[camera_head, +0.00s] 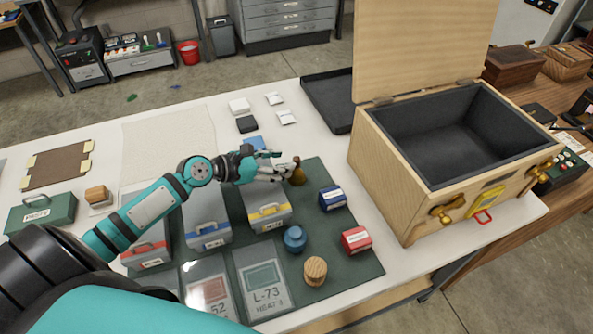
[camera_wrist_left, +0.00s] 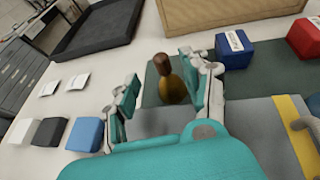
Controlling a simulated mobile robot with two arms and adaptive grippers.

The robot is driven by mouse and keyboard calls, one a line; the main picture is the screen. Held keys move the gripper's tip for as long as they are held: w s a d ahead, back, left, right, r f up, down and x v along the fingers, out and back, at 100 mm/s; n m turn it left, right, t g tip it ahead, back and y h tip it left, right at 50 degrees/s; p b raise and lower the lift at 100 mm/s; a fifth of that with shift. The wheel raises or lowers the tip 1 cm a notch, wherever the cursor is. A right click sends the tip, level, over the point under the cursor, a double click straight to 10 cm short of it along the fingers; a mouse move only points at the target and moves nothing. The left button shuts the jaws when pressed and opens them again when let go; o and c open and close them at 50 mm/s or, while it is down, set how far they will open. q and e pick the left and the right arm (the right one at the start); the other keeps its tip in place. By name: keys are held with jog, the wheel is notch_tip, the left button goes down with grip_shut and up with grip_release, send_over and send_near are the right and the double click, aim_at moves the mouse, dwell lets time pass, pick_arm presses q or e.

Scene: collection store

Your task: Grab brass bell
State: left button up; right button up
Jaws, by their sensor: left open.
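The brass bell (camera_head: 297,175) stands on the dark green mat (camera_head: 350,270) near its back edge, with a brown handle on top. In the left wrist view the bell (camera_wrist_left: 172,84) is upright, ahead of my left gripper (camera_wrist_left: 160,85) and between the lines of its two fingers, nearer the right finger. My left gripper (camera_head: 283,168) is open in the head view, with its fingertips close to the bell. I cannot tell whether a finger touches it. My right gripper does not show in either view.
An open wooden chest (camera_head: 385,185) with a dark lining stands right of the mat. A blue box (camera_head: 332,198), a red box (camera_head: 356,240), a blue jar (camera_head: 295,238) and a wooden cylinder (camera_head: 315,271) stand nearby. A black tray (camera_head: 322,100) lies behind.

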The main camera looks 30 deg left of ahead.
aim_at(294, 159)
pick_arm(q)
jog(key=shift+r+p+x, duration=0.15)
jog(key=shift+p+x, duration=0.2)
jog(key=shift+x, duration=1.05)
jog(key=shift+r+p+x, duration=0.1)
jog(key=shift+p+x, duration=0.2)
jog(key=shift+x, duration=1.05)
jog(key=shift+d, duration=0.15)
jog(key=shift+c, duration=0.4)
grip_shut()
jog(key=shift+r, duration=0.1)
